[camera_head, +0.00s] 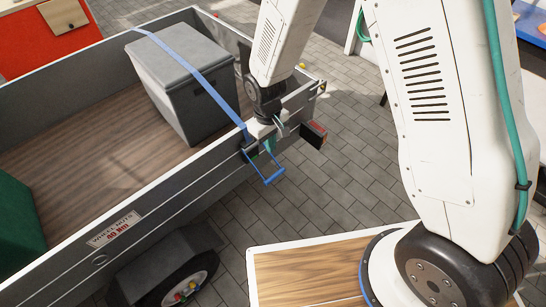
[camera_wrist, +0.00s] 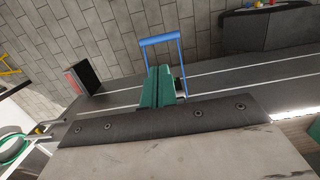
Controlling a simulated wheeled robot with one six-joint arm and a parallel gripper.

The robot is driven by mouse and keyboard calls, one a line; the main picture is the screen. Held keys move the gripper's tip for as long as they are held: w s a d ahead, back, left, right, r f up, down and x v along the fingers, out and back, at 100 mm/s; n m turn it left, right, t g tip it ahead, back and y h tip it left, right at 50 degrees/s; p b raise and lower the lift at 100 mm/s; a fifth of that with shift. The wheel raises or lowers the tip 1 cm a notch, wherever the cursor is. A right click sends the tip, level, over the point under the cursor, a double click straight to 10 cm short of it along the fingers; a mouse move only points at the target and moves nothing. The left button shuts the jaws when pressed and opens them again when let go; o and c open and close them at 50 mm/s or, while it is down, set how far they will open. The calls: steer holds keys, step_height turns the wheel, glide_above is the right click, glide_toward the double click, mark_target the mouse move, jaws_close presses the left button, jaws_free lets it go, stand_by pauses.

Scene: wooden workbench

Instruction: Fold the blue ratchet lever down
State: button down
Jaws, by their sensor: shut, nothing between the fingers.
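The blue ratchet lever (camera_head: 272,179) is a U-shaped handle on the outer side of the trailer wall, standing out from it over the paving. In the wrist view its crossbar (camera_wrist: 160,39) lies beyond my fingertips. My gripper (camera_head: 268,148) is shut and empty, with green fingers pointing down by the ratchet. In the wrist view my gripper (camera_wrist: 158,72) overlaps the inner end of the lever; I cannot tell whether they touch. The ratchet body is mostly hidden behind my fingers. The blue strap (camera_head: 188,62) runs from it over a grey box (camera_head: 195,100).
The trailer wall (camera_head: 150,205) runs beside the ratchet, with a red-faced dark block (camera_head: 314,133) at its corner. A trailer wheel (camera_head: 180,285) is below left. A wooden-topped surface (camera_head: 305,275) is at the bottom. Paving beyond the lever is clear.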

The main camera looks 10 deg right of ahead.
mark_target(274, 175)
steer(key=f, duration=0.8)
steer(key=s+f, duration=0.1)
steer(key=f, duration=0.4)
steer(key=shift+d, duration=0.35)
steer(key=shift+f, duration=0.2)
